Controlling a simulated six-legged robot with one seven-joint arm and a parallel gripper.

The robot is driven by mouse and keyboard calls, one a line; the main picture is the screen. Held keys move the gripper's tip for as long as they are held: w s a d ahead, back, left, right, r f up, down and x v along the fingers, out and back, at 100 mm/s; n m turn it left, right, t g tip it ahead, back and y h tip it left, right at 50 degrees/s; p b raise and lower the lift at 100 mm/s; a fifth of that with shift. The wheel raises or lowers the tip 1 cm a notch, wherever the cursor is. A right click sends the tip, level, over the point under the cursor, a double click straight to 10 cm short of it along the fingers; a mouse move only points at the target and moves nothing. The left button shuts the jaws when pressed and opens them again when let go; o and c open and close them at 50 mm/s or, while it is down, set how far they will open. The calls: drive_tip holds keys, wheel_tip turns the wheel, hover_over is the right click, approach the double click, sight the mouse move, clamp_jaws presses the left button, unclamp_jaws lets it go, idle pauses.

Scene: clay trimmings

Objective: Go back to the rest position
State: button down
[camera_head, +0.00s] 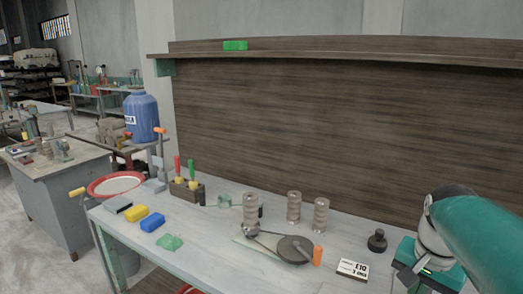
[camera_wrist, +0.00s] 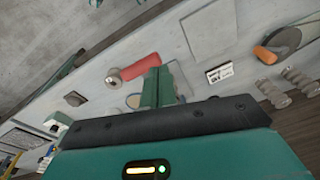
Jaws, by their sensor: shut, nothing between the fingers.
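My gripper (camera_wrist: 158,85) shows in the wrist view as two teal fingers pressed together, with nothing between them. It is above the pale workbench (camera_wrist: 185,70). A red cylindrical piece with a metal end (camera_wrist: 138,66) appears beside the fingers, partly covered by them. In the head view my teal and white arm fills the lower right corner, and the fingers cannot be made out there.
The bench (camera_head: 200,245) holds turned wooden pieces (camera_head: 294,208), a dark disc with an orange handle (camera_head: 295,249), a label card (camera_head: 352,268), a black knob (camera_head: 377,241) and a blue block (camera_head: 152,224). A brown back panel (camera_head: 300,130) rises behind.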

drive_tip(key=s+a+f+n+t, duration=0.1)
drive_tip(key=s+a+n+t, duration=0.1)
drive_tip(key=a+n, duration=0.3)
drive_tip(key=s+a+f+n+t, duration=0.1)
drive_tip(key=s+a+n+t, duration=0.1)
drive_tip(key=a, duration=0.9)
drive_tip(key=s+n, duration=0.1)
drive_tip(key=n, duration=0.1)
drive_tip(key=shift+a+n, duration=0.4)
